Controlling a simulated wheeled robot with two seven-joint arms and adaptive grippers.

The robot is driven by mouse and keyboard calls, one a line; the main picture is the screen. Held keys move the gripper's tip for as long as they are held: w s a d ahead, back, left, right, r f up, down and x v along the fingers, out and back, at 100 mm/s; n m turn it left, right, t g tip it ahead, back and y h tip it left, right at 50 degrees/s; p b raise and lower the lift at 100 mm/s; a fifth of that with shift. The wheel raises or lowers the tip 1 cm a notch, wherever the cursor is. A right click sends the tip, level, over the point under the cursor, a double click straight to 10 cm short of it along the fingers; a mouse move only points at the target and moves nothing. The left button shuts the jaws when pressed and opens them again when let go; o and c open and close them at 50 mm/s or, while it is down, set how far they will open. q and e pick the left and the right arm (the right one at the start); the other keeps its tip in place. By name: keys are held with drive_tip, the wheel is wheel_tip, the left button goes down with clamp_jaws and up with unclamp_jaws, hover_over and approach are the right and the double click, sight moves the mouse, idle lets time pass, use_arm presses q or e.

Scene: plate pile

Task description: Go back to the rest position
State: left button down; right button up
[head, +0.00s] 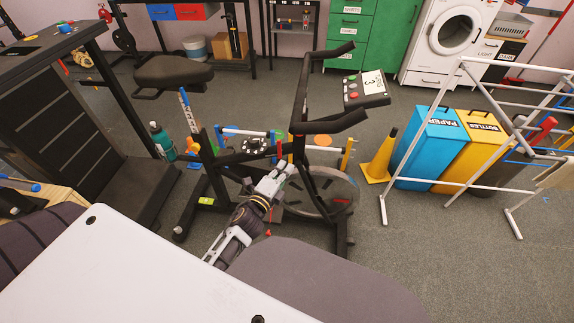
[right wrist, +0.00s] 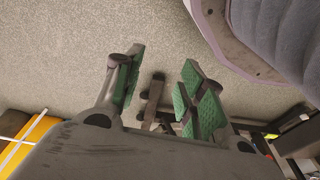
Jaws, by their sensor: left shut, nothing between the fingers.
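My left gripper (head: 287,168) is in the middle of the head view, at the end of my grey and black arm. It is shut and empty, and it shows in front of the black exercise bike (head: 300,110). I cannot tell how far apart the gripper and the bike are. My right gripper (right wrist: 163,86) shows in the right wrist view with its green-padded fingers spread apart. Nothing is between them, and speckled grey floor lies behind. The right gripper does not show in the head view.
A treadmill (head: 120,190) stands at the left. A yellow cone (head: 379,160), a blue paper bin (head: 425,145), a yellow bottle bin (head: 468,150) and a white drying rack (head: 470,75) stand at the right. Grey floor (head: 440,260) is clear in the right foreground.

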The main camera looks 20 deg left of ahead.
use_arm(q)
drive_tip(key=shift+s, duration=0.3)
idle(0.5)
